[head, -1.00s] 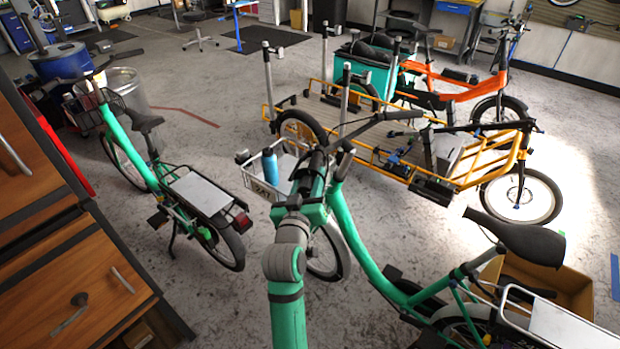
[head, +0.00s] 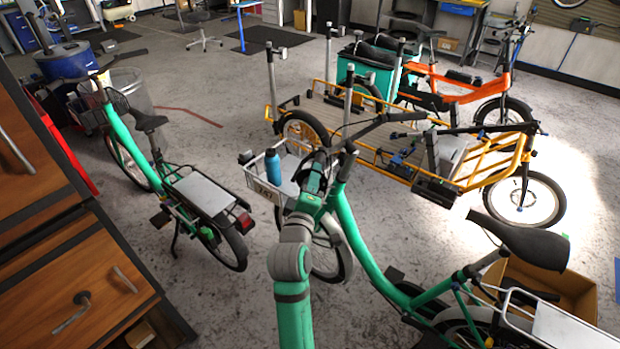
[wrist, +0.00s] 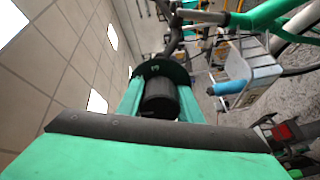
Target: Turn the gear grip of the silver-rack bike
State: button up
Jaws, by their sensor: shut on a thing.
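The nearest bike has a teal-green frame (head: 365,248) and a pale silver front rack (head: 247,157) holding a blue bottle (head: 273,167). In the wrist view the bottle (wrist: 228,87) lies right of my gripper. My gripper (wrist: 160,100) has its two green fingers on either side of a black cylindrical grip (wrist: 158,98) and is shut on it. In the head view my gripper (head: 318,170) is at the handlebar end above the front wheel, and my arm hides most of the grip. How far the grip is turned cannot be seen.
Another green bike (head: 135,155) stands at the left beside a wooden cabinet (head: 75,290). A yellow cargo bike (head: 490,160) stands behind the handlebar, with an orange bike (head: 455,75) farther back. A cardboard box (head: 560,285) is behind the saddle. Open floor lies at the centre left.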

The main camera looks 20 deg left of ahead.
jog(key=shift+n, duration=0.7)
jog(key=shift+a, duration=0.2)
jog(key=o, duration=1)
jog(key=shift+w+d, duration=0.1)
jog(key=shift+w, duration=0.05)
jog(key=shift+o, duration=0.2)
jog(key=shift+s+a+n, duration=0.2)
jog(key=shift+a+n, duration=0.05)
jog(key=shift+n, duration=0.05)
jog(key=shift+s+d, duration=0.1)
jog(key=shift+d, duration=0.3)
jog(key=shift+s, duration=0.35)
jog(key=s, duration=1)
jog(key=shift+d+r, duration=0.25)
jog(key=shift+d, duration=0.15)
jog(key=shift+f, duration=0.1)
